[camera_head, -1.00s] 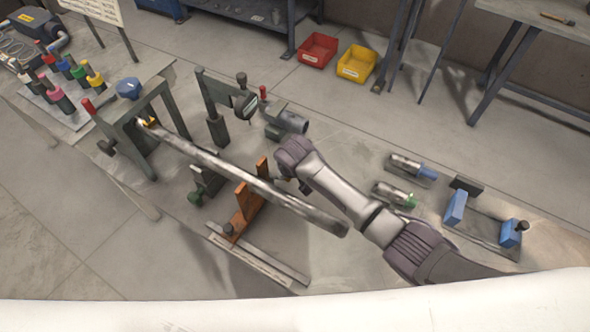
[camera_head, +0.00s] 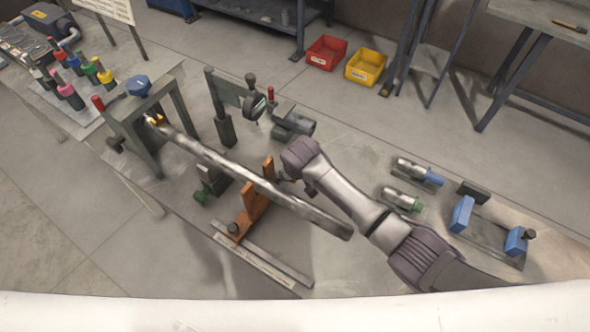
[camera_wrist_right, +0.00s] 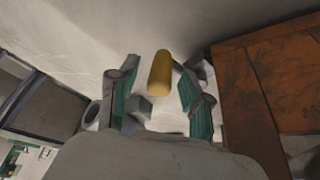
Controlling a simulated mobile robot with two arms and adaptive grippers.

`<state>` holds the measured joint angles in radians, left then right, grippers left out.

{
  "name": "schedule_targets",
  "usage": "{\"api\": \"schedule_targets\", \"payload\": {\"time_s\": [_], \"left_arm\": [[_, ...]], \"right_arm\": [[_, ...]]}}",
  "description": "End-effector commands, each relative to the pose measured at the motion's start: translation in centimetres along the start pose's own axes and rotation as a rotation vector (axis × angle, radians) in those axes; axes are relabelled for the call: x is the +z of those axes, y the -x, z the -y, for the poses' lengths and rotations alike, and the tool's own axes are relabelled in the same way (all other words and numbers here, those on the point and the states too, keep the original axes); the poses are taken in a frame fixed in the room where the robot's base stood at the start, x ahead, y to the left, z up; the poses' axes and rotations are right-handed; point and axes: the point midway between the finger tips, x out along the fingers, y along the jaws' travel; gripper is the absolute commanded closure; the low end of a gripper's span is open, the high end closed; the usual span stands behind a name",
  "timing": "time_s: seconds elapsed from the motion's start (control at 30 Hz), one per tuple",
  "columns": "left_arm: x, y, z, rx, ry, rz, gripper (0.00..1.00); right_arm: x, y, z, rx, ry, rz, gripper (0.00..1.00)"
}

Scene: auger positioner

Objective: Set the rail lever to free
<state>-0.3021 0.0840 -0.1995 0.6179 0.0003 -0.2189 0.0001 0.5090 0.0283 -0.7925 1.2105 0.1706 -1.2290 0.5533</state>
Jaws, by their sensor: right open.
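A tan-yellow rounded handle (camera_wrist_right: 160,74), which looks like the rail lever's grip, stands between the fingers of my right gripper (camera_wrist_right: 158,92) in the right wrist view. The fingers are open, with a gap to the handle on both sides. I cannot read the lever's position. In the head view my right gripper (camera_head: 291,182) is mostly hidden below its wrist, just right of the orange bracket (camera_head: 256,202). The handle is not visible there. The bracket also fills the right of the wrist view (camera_wrist_right: 265,85). My left gripper is not in view.
A long metal auger (camera_head: 250,180) slopes across from the green frame (camera_head: 145,125) over the orange bracket. A labelled rail (camera_head: 265,262) runs along the table's front. A dark post with a dial (camera_head: 224,125) stands behind. Blue blocks (camera_head: 461,214) sit to the right.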

Motion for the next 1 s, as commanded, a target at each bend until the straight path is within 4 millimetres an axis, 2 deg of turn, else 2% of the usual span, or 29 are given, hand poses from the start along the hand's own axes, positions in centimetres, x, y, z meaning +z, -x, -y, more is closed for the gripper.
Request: {"api": "schedule_targets", "payload": {"time_s": [0.17, 0.5, 0.6, 0.73, 1.0], "left_arm": [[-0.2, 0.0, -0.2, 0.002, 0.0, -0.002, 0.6], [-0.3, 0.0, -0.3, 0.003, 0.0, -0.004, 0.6], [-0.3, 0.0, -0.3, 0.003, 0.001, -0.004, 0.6], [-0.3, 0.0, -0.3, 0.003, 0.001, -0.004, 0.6], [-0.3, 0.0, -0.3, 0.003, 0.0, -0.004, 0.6]], "right_arm": [[0.0, 2.5, 0.1, -0.003, 0.0, -0.004, 0.51], [0.0, 9.3, 0.1, -0.002, 0.0, -0.004, 0.51], [0.0, 10.5, 0.1, -0.002, 0.0, -0.003, 0.51], [0.0, 11.3, 0.0, -0.001, -0.001, -0.001, 0.51], [0.0, 11.5, 0.0, 0.0, -0.001, 0.0, 0.51]]}}
